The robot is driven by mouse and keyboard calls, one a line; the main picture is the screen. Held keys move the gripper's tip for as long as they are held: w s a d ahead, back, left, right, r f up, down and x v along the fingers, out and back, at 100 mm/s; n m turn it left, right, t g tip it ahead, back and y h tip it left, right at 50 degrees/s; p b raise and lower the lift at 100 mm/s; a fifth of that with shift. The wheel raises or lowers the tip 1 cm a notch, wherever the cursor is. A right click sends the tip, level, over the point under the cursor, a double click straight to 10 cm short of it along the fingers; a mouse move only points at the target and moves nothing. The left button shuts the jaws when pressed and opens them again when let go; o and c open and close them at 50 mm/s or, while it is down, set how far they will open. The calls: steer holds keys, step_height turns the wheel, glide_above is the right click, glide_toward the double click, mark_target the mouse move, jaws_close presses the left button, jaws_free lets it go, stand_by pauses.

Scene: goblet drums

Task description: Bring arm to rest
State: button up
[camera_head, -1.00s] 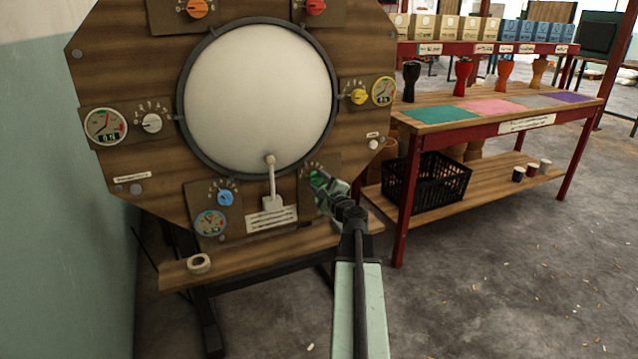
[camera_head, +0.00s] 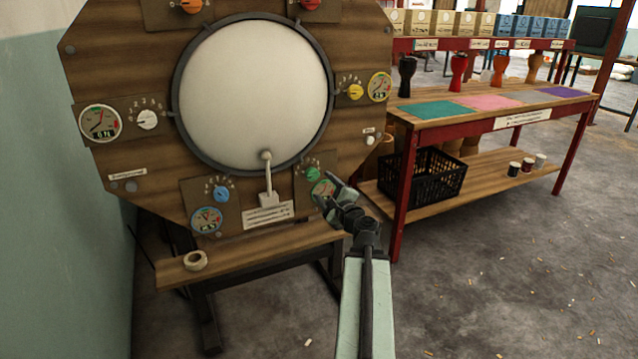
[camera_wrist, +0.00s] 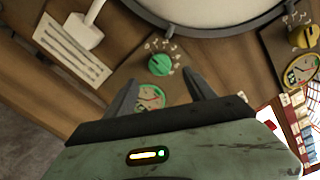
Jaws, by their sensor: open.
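My gripper (camera_head: 326,189) is in front of the lower right of a wooden panel (camera_head: 120,63) with a large white drum head (camera_head: 255,95). In the wrist view its two fingers (camera_wrist: 160,90) are apart with nothing between them. A green knob (camera_wrist: 160,64) lies just beyond the fingertips, apart from them, with a small dial (camera_wrist: 150,97) below it. The green knob also shows in the head view (camera_head: 312,173), left of and above my gripper. The dial below it is partly hidden by my gripper in the head view.
A lever (camera_head: 268,180) stands left of my gripper. A blue knob (camera_head: 221,193), a yellow knob (camera_head: 355,91) and a white knob (camera_head: 148,119) sit on the panel. A tape roll (camera_head: 195,260) lies on the ledge. A red-framed table (camera_head: 480,125) with goblet drums and a black crate (camera_head: 424,178) stands right.

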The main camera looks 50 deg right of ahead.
steer(key=shift+s, duration=0.1)
stand_by(0.3)
steer(key=w+a+f+n+g+y+p, duration=0.15)
steer(key=w+a+f+n+y, duration=0.3)
steer(key=a, duration=0.65)
steer(key=w+a+f+n+g+y, duration=0.3)
steer(key=a+n, duration=0.3)
steer(key=a, duration=0.6)
steer(key=w+a+f+n+g+y+p, duration=0.15)
steer(key=w+a+f+n+y, duration=0.35)
steer(key=a, duration=0.6)
steer(key=s+a+f+n+g+h+p, duration=0.1)
steer(key=s+a+f+n+g+h, duration=0.2)
steer(key=s+a+n+g, duration=0.45)
steer(key=s+a+f+n+g+h+p, duration=0.1)
steer(key=s+a+f+n+g+h, duration=0.3)
steer(key=a, duration=0.7)
step_height(320, 180, up, 39)
steer(key=n+y+p, duration=0.1)
steer(key=p, duration=3.7)
steer(key=shift+s+f+t, duration=0.15)
steer(key=shift+s+t, duration=0.25)
steer(key=shift+t, duration=0.05)
steer(key=shift+d, duration=0.1)
